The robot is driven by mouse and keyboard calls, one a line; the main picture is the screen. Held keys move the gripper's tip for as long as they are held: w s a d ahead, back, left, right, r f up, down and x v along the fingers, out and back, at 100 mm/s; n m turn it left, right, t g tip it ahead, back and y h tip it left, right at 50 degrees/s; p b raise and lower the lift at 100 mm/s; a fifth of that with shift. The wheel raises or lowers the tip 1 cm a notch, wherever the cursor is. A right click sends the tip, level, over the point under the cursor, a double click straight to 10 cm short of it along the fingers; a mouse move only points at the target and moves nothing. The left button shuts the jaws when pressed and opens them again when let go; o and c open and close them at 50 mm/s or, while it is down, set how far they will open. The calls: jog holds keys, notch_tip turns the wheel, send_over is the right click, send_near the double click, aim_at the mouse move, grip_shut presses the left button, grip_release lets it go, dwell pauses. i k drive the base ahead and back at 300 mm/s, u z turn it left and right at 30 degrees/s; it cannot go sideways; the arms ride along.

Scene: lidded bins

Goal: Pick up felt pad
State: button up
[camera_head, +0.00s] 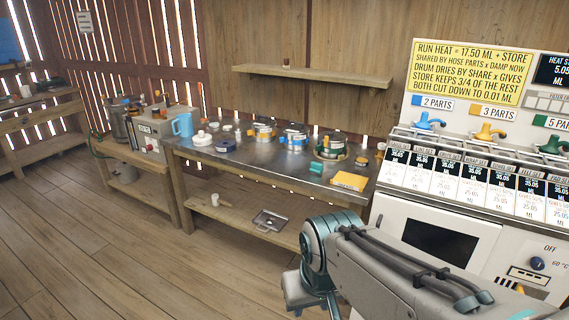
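No item can be told for certain as the felt pad. A flat yellow square piece (349,181) lies near the front right corner of the metal-topped workbench (262,160). A small teal block (316,168) lies just left of it. Several small dark and pale round items on the bench are too small to name. My arm reaches in from the lower right, in front of the bench and the white machine, and bends downward at its joint. My gripper's fingers do not show, and nothing held is visible.
Several tins (294,138) and a blue mug (183,125) stand on the bench. A shallow tray (269,220) and a pale mallet-like item (218,200) lie on its lower shelf. A white dispensing machine (436,240) stands right. The floor (110,245) at left is clear.

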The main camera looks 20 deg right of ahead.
aim_at(315, 168)
jog(key=z, duration=0.05)
jog(key=i, duration=2.65)
jog(key=z, duration=2.45)
